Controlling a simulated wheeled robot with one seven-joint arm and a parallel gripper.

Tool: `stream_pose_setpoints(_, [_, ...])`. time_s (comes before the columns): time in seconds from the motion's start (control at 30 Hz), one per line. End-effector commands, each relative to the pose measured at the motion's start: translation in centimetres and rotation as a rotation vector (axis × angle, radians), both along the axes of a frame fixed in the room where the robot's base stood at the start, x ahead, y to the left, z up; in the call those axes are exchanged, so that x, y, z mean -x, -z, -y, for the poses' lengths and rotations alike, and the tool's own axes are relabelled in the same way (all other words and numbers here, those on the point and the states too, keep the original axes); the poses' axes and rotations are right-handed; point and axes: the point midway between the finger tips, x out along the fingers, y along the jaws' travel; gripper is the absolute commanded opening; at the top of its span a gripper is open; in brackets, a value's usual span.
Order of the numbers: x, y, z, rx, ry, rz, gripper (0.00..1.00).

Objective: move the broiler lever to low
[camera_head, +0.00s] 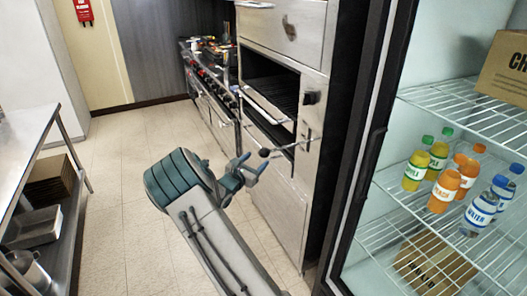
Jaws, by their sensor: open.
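The broiler (313,70) is a tall steel unit in the middle, with an open cavity and a rack (268,107) pulled partly out of it. The broiler lever (285,148) is a thin rod that sticks out to the left from the front's right side and ends in a dark ball (264,153). My gripper (251,163) is open, with its fingers just left of the ball. I cannot tell whether they touch it. The lever's low marking cannot be read.
A black knob (312,97) is on the broiler front above the lever. A stove (209,86) stands behind. At right, a glass-front fridge (450,160) holds several bottles and boxes. A steel table (22,145) is at left. The tiled floor (125,150) between is clear.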

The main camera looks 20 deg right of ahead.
Motion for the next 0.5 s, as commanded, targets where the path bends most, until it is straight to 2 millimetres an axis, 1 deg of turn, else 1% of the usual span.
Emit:
stream_pose_setpoints(0.03, [-0.6, -0.2, 1.0, 0.001, 0.002, -0.002, 0.59])
stream_pose_setpoints(0.2, [-2.3, -0.2, 3.3, -0.001, 0.001, 0.001, 0.59])
stream_pose_setpoints(0.33, [-3.1, -0.1, 4.4, 0.0, 0.001, 0.0, 0.59])
stream_pose_setpoints(0.5, [-3.5, 0.0, 4.9, -0.001, -0.001, 0.0, 0.59])
